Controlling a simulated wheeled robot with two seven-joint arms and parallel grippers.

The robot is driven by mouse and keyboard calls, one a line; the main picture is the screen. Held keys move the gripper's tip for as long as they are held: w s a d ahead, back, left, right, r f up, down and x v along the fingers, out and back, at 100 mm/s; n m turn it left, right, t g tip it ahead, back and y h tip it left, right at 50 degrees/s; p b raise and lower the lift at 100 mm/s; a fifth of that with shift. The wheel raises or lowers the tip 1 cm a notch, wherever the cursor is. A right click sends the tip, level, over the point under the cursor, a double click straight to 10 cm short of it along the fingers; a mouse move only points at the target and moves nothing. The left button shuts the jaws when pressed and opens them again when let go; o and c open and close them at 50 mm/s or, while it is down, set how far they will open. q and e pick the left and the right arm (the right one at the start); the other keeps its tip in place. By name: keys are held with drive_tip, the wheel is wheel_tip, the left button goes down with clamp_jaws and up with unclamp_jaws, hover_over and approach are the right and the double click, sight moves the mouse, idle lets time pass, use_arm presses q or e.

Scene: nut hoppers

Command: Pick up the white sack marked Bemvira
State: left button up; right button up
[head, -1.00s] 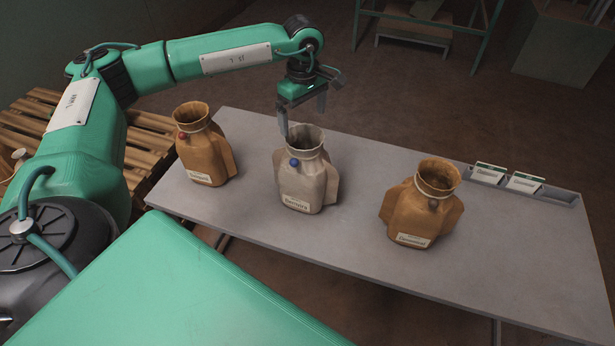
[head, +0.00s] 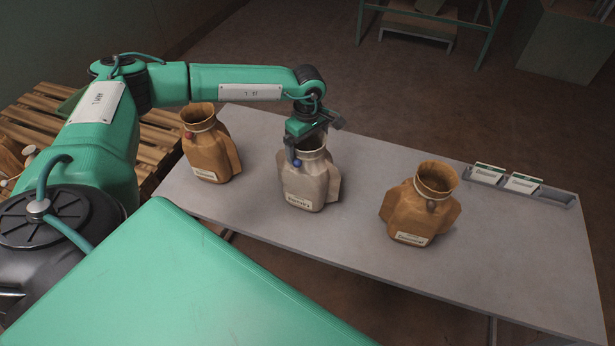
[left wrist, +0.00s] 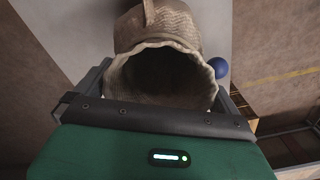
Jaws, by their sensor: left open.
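The white sack marked Bemvira (head: 306,182) stands upright in the middle of the grey table, with a blue ball on its neck and a label low on its front. My left gripper (head: 308,152) is open and low over the sack's mouth, one finger in front of the neck. In the left wrist view the sack's open mouth (left wrist: 160,78) lies between the two fingers, and the blue ball (left wrist: 219,67) shows at the right. Whether the fingers touch the sack I cannot tell. My right gripper is not in view.
A brown sack (head: 209,148) with a red ball stands to the left and another brown sack (head: 418,210) to the right on the table (head: 350,248). A tray (head: 560,197) with cards lies at the far right edge. A wooden pallet (head: 150,140) is behind the left arm.

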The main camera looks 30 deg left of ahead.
use_arm(q)
drive_tip(key=c, duration=1.1)
drive_tip(key=shift+r, duration=0.15)
